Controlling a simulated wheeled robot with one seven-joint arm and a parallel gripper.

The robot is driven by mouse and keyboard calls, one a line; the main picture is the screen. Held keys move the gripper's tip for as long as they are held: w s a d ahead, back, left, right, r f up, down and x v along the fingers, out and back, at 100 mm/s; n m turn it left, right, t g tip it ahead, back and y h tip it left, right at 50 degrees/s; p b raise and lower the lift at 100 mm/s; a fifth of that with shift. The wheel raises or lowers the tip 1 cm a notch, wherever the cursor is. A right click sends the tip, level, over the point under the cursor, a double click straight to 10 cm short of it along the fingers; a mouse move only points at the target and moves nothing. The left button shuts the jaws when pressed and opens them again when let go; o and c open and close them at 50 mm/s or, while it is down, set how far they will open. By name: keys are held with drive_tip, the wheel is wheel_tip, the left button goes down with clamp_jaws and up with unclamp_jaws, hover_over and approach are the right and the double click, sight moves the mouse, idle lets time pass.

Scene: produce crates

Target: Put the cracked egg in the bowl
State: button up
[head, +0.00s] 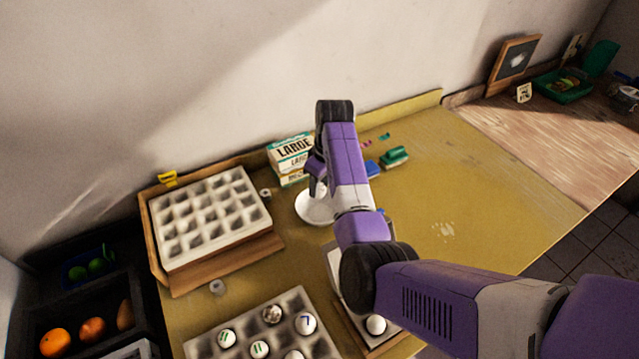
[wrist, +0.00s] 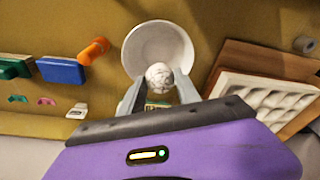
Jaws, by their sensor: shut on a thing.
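The white bowl (head: 312,210) stands on the yellow-green table, partly behind my gripper (head: 317,190). In the wrist view the bowl (wrist: 150,35) lies just beyond my fingertips. My gripper (wrist: 159,82) is shut on a white egg with dark crack-like lines, the cracked egg (wrist: 159,75). The egg overlaps the bowl's near rim and inside in that view; its height above the bowl cannot be told. The egg cannot be made out in the head view.
An empty egg tray (head: 163,222) sits on a wooden stand at left. A tray (head: 240,322) with several marked eggs is at the front. A LARGE carton (head: 291,150) and a green item (head: 394,157) stand near the bowl. The table's right part is mostly clear.

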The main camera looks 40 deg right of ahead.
drive_tip(key=shift+f+b, duration=1.7)
drive_tip(key=shift+f, duration=1.25)
drive_tip(key=shift+f, duration=0.85)
idle(0.6)
drive_tip(key=o, duration=0.9)
drive_tip(key=shift+r, duration=0.1)
drive_tip(key=r, duration=0.2)
drive_tip(key=s+r, duration=0.1)
drive_tip(key=r, duration=0.2)
drive_tip(key=r+b, duration=0.1)
drive_tip(key=r, duration=0.1)
drive_tip(key=shift+s+d+r, duration=0.15)
drive_tip(key=shift+r, duration=0.1)
